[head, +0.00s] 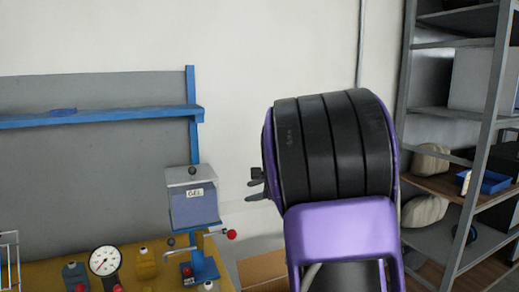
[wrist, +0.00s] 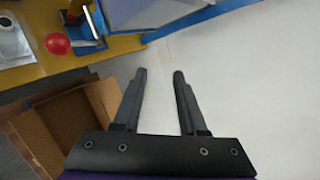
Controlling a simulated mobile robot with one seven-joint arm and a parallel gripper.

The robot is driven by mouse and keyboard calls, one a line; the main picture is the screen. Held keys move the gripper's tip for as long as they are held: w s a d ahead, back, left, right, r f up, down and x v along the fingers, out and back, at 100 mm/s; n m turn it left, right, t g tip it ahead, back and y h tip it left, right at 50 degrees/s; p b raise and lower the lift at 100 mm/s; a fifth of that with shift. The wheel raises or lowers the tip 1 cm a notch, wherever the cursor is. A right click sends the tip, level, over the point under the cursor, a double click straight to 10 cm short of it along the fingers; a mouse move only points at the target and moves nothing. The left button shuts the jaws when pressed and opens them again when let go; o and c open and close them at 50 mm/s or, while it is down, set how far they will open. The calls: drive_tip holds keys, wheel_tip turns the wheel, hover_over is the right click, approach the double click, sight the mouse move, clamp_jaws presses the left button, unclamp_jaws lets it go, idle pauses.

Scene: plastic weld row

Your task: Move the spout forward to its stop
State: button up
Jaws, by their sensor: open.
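A grey-blue box labelled GEL (head: 194,203) stands on a blue post (head: 203,262) at the right end of the yellow bench. A thin pale tube (head: 181,251), which looks like the spout, bends out low on the post. A rod with a red ball (head: 231,234) sticks out to the right. A red ball also shows large in the wrist view (wrist: 57,43), left of my fingers. My gripper (head: 255,184) is open and empty, right of the box and apart from it. Its two fingers (wrist: 160,76) point towards the box's underside and the pale wall.
An open cardboard box (wrist: 62,125) stands on the floor beside the bench (wrist: 125,43). A gauge (head: 104,261) and small yellow bottles stand on the bench. Metal shelving (head: 480,130) is at the right. A blue rail (head: 100,117) crosses the grey back panel.

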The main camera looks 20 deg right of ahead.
wheel_tip(320, 180, up, 12)
drive_tip(key=w+d+n+t+h, duration=0.1)
drive_tip(key=d+h, duration=0.1)
drive_tip(key=shift+w+f+n+t+h, duration=0.15)
drive_tip(key=shift+w+n+t+h, duration=0.15)
drive_tip(key=shift+n+t, duration=0.1)
drive_tip(key=shift+d, duration=0.15)
